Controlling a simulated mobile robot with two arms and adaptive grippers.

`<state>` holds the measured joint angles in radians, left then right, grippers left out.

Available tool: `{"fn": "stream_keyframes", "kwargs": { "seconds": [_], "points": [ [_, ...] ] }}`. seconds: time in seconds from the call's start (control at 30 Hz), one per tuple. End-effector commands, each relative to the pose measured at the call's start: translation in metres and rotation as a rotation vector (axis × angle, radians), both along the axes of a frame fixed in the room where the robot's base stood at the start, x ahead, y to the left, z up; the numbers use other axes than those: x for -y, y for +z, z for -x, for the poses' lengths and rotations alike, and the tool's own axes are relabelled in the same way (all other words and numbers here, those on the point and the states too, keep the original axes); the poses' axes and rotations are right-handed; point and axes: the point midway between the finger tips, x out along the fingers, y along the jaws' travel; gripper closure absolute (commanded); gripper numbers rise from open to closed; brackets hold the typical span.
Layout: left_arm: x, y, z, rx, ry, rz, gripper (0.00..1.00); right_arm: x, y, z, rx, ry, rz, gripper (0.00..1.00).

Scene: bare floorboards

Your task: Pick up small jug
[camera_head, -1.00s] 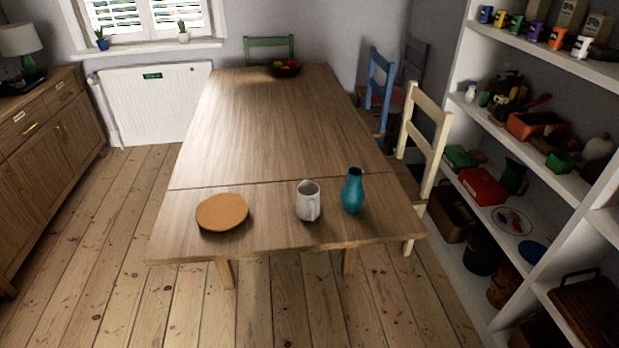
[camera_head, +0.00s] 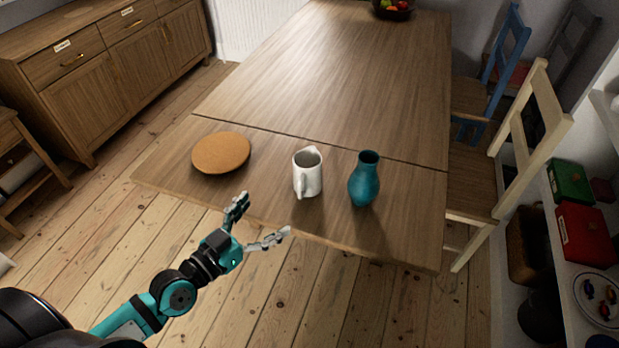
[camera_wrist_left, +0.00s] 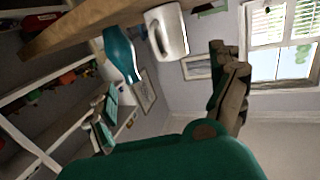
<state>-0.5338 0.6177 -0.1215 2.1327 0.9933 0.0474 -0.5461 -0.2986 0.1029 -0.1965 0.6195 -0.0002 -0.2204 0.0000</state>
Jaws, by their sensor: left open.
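The small white jug (camera_head: 308,176) stands upright near the front edge of the wooden table (camera_head: 330,70), its handle facing toward me. It also shows in the left wrist view (camera_wrist_left: 168,32), at the top. My left gripper (camera_head: 262,218) is open and empty, in front of the table edge and to the left of the jug. It is apart from the jug. Its fingers also show in the left wrist view (camera_wrist_left: 170,105). My right gripper is in neither view.
A teal vase (camera_head: 364,182) stands close to the right of the jug. A round orange-brown board (camera_head: 221,153) lies to the left. A cream chair (camera_head: 530,130) and shelves stand at the right. The table's middle is clear; a fruit bowl (camera_head: 393,10) sits at its far end.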

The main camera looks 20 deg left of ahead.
Motion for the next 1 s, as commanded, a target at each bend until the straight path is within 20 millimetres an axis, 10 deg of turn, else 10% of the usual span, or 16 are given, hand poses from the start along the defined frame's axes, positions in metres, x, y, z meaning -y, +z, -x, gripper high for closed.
{"fn": "stream_keyframes", "kwargs": {
  "seconds": [0.37, 1.0],
  "points": [
    [0.012, 0.025, -0.051, 0.065, 0.021, 0.033, 0.07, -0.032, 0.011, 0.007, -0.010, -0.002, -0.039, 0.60],
    [0.040, 0.020, -0.135, 0.059, 0.018, 0.030, 0.07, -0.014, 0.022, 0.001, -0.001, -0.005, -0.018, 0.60]
  ]
}}
